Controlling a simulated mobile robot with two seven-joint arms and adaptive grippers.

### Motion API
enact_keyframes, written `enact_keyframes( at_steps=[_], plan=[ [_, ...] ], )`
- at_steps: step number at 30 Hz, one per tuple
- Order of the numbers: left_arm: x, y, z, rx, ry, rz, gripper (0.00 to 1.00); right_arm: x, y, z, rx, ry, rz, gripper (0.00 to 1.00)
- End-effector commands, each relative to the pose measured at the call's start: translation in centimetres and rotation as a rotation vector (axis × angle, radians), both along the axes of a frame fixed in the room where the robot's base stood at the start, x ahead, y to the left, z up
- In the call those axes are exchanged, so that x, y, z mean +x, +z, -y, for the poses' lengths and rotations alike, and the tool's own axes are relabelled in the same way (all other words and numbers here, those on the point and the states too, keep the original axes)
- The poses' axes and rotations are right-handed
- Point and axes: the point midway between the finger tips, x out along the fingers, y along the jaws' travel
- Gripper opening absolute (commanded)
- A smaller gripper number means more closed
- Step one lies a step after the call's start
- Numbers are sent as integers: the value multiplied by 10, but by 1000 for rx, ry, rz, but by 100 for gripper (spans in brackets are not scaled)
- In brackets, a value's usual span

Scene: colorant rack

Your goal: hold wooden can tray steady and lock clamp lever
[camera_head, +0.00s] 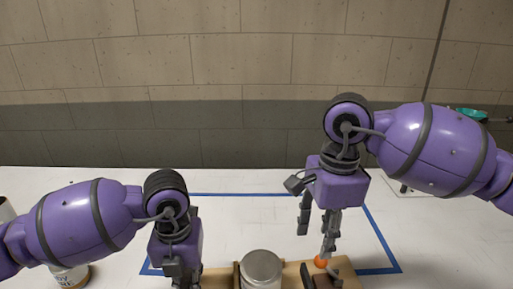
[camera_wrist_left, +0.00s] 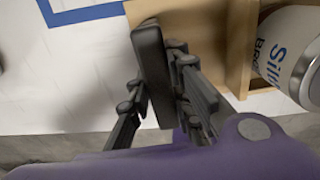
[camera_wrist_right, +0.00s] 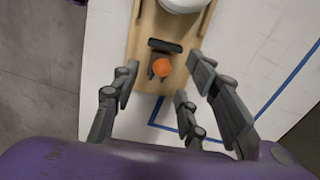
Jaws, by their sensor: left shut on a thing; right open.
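The wooden can tray (camera_wrist_right: 146,62) lies on the white table and holds a silver-lidded can (camera_head: 261,267). In the left wrist view the can (camera_wrist_left: 292,58) has a white label with blue letters, and the tray's wall (camera_wrist_left: 238,50) stands beside it. The clamp lever (camera_wrist_right: 163,68), dark with an orange ball, sits on the tray's right end in the head view. My left gripper (camera_wrist_left: 172,85) is shut on the tray's left end; its fingers partly hide the contact. My right gripper (camera_head: 314,246) is open, with its fingers above and close to the lever; contact cannot be told.
Blue tape (camera_head: 388,262) outlines a rectangle on the table around the tray. Another can (camera_head: 72,277) stands at the left, partly behind my left arm. A teal object (camera_head: 471,114) is at the far right. The table behind the tray is clear.

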Motion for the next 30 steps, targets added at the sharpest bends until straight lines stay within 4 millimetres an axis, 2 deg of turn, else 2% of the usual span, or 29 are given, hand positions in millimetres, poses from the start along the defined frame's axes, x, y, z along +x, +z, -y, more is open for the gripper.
enact_keyframes(
  at_steps=[3, 8, 21, 30],
  plan=[
    [0, 0, 0, -1, -1, -1, 0, 6, 4, 12, -41, -22, 25, 41],
    [0, 0, 0, -1, -1, -1, 0, 8, -3, 15, -51, -28, 28, 41],
    [0, 0, 0, 0, -1, -1, 0, 7, -65, 14, -48, -27, 27, 41],
    [0, 0, 0, 0, -1, -1, 0, 7, -93, 14, -48, -26, 27, 41]
  ],
)
